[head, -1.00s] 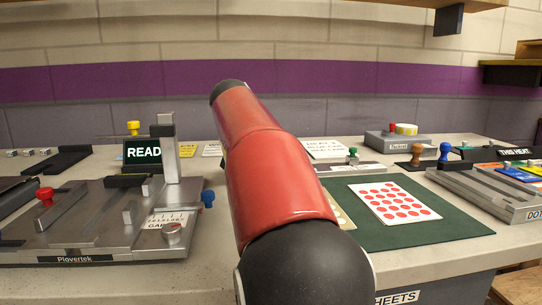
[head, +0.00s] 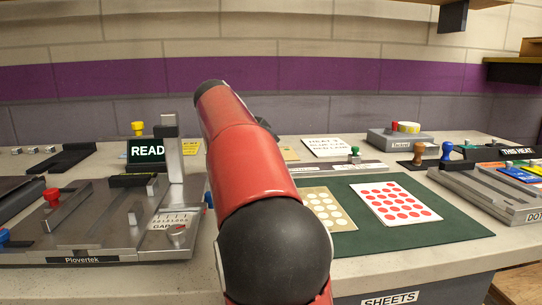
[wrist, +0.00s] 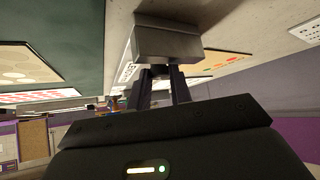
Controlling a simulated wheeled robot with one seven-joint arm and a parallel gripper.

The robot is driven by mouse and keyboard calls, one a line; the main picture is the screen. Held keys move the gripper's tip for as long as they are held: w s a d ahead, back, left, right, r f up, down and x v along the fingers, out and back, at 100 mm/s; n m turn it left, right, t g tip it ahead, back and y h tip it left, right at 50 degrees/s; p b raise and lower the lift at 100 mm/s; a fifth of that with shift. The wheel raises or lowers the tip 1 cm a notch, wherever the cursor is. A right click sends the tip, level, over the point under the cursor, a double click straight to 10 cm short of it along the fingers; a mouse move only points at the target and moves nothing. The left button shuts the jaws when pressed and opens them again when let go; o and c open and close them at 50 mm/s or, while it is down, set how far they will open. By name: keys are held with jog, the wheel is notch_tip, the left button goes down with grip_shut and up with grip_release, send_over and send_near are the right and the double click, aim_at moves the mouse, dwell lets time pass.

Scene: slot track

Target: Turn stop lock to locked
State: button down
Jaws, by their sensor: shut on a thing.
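In the wrist view my gripper (wrist: 161,80) is shut on a small dark piece (wrist: 160,70), mostly hidden between the fingertips, at the face of a grey metal block (wrist: 167,42). I cannot tell for sure whether this piece is the stop lock. In the head view my red arm hides the gripper.
A dark READ display (head: 146,151) stands behind the track. Right of my arm, a green mat (head: 430,233) bears a tan dotted card (head: 326,208) and a red-dotted sheet (head: 395,203). Another metal track (head: 490,195) with coloured pieces is at the far right.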

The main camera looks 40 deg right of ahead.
jog(key=c, duration=1.3)
grip_release()
jog(key=shift+o, duration=0.2)
jog(key=v, duration=0.7)
jog(key=shift+p, duration=0.4)
jog(key=shift+a+r, duration=0.3)
